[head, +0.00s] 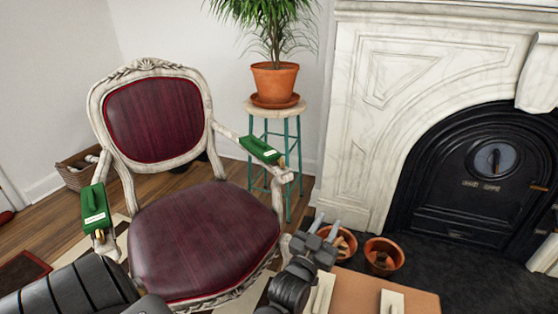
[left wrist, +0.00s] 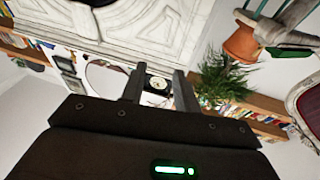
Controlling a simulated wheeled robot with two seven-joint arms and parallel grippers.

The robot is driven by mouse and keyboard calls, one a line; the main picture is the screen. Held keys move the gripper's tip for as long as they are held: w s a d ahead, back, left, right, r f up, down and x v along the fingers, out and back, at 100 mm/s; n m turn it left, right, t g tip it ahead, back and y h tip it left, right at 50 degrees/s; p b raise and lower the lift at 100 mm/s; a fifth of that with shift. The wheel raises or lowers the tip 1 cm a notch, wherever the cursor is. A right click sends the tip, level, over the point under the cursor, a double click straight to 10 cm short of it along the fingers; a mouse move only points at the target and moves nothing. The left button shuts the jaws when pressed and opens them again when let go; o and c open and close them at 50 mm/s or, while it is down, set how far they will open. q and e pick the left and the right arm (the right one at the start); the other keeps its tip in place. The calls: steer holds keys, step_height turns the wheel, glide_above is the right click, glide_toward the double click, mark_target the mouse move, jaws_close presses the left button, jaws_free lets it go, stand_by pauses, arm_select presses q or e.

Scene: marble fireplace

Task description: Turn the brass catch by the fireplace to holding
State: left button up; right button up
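A green block with a pale label (head: 260,149) sits on the chair's right armrest, the side nearer the fireplace; a small brass-coloured piece (head: 281,163) shows at its end. A similar green block (head: 94,208) with a brass-coloured piece (head: 100,236) is on the left armrest. The black fireplace front (head: 480,215) has a round dial (head: 493,158) and a small brass-brown handle (head: 539,188). I cannot tell which piece is the catch, or its setting. My right gripper is out of view.
The armchair (head: 205,238) fills the left middle. A stool (head: 288,130) with a potted plant (head: 275,80) stands between it and the marble surround (head: 375,90). Terracotta pots (head: 383,256) and a brown surface with pale plates (head: 425,302) lie close to my left gripper.

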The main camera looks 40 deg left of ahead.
arm_select(q)
steer(key=w+a+r+n+g+y, duration=0.1)
steer(key=w+a+n+g+y, duration=0.35)
steer(key=w+a+y, duration=0.5)
steer(key=n+g+y, duration=0.3)
steer(key=n+g, duration=0.2)
steer(key=n, duration=0.1)
glide_toward(283, 164)
steer(key=x, duration=0.2)
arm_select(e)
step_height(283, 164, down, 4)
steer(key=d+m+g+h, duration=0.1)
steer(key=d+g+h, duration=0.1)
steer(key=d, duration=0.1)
arm_select(q)
steer(key=shift+m+h, duration=0.25)
steer(key=b+x, duration=0.1)
steer(key=x, duration=0.7)
steer(key=shift+a+b, duration=0.1)
steer(key=shift+b, duration=0.2)
steer(key=shift+x, duration=0.75)
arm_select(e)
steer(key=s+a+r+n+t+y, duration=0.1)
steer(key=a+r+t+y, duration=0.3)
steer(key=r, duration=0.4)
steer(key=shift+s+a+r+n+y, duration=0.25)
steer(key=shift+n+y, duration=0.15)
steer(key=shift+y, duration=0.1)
